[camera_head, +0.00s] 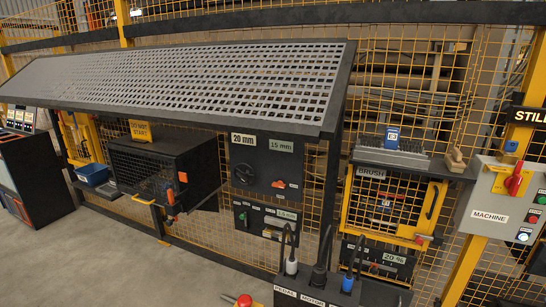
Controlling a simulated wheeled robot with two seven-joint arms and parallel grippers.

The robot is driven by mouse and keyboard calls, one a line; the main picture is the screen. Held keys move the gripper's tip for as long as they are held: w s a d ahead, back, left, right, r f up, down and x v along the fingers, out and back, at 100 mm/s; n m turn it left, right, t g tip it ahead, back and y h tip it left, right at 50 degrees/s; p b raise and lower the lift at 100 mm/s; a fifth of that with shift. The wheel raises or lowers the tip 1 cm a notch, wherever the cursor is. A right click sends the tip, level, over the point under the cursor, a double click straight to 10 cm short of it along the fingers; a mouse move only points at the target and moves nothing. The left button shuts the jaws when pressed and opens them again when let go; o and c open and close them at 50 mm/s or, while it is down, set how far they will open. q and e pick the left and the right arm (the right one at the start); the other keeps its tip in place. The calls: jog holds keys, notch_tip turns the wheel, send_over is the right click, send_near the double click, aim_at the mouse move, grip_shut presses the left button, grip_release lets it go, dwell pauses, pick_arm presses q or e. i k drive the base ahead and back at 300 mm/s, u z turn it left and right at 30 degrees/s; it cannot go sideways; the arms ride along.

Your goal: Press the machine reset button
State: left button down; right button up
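A grey control box labelled MACHINE (490,216) is mounted on the yellow fence at the right. It carries a red rotary switch (515,181) on a yellow plate. The small labels beside these buttons are too small to read, so I cannot tell which is marked reset. Neither of my grippers shows in the head view.
A dark box with several plugs and cables (325,292) stands front centre. A red knob (243,300) shows at the bottom edge. A caged BRUSH unit (390,205) is left of the control box. A sloped perforated panel (190,80) overhangs the left. Grey floor (90,260) is open at lower left.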

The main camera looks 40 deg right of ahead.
aim_at(524, 237)
jog(key=z, duration=2.7)
